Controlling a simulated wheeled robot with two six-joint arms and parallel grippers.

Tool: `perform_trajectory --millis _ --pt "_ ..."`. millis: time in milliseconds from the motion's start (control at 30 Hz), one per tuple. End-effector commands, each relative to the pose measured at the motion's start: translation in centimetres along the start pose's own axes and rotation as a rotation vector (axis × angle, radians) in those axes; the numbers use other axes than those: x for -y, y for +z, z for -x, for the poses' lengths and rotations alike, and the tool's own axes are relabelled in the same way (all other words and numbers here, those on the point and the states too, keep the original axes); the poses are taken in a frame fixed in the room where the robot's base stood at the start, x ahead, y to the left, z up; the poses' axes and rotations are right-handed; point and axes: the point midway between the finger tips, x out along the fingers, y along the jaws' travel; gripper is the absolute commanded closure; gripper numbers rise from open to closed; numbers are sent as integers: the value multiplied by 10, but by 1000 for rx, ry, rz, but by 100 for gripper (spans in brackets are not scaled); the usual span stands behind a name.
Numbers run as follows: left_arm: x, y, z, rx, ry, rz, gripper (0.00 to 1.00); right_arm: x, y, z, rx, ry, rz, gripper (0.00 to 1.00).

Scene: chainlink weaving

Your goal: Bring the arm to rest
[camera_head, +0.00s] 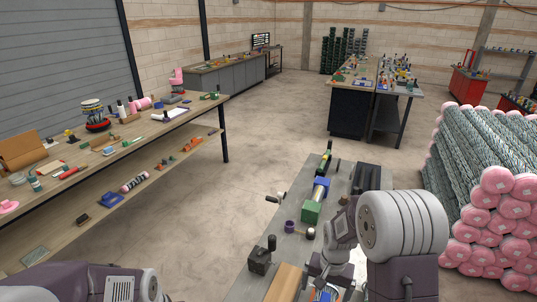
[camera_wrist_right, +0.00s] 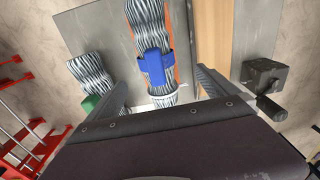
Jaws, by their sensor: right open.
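My right arm (camera_head: 405,225) comes in from the right in the head view, over the narrow grey workbench (camera_head: 281,249). In the right wrist view my right gripper (camera_wrist_right: 161,92) is open, with its two fingers apart. A blue clamp-like part (camera_wrist_right: 155,66) on a black-and-white wavy mesh strip (camera_wrist_right: 145,18) shows between and beyond the fingers. I cannot tell the distance to it; nothing is seen gripped. My left arm (camera_head: 80,284) shows only at the bottom left of the head view, and its gripper is out of the picture.
The bench carries a green-and-blue device (camera_head: 314,202), a dark block with a handle (camera_head: 262,255) and a wooden board (camera_head: 285,283). Pink-ended mesh rolls (camera_head: 490,210) are stacked at the right. A cluttered long table (camera_head: 220,128) stands left. The floor between is clear.

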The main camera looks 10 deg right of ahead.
Motion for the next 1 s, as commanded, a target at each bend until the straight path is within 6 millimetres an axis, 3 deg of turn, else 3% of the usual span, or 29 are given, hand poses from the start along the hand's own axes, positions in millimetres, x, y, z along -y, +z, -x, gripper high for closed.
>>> perform_trajectory --millis 67,167,300,367,500,1000 --pt "0 2 -17 0 0 0 11 12 2 7 -54 -27 35 2" --pt "1 4 -32 1 0 0 11 16 32 18 -94 -53 126 2" --pt "1 4 -40 1 0 0 11 2 84 20 -100 -57 346 2" --pt "1 4 -36 1 0 0 11 -7 99 17 -74 -45 429 2" --pt "1 4 -36 0 0 0 11 -8 99 16 -72 -42 512 2" --pt "1 4 -36 0 0 0 11 -8 99 16 -72 -42 509 2"
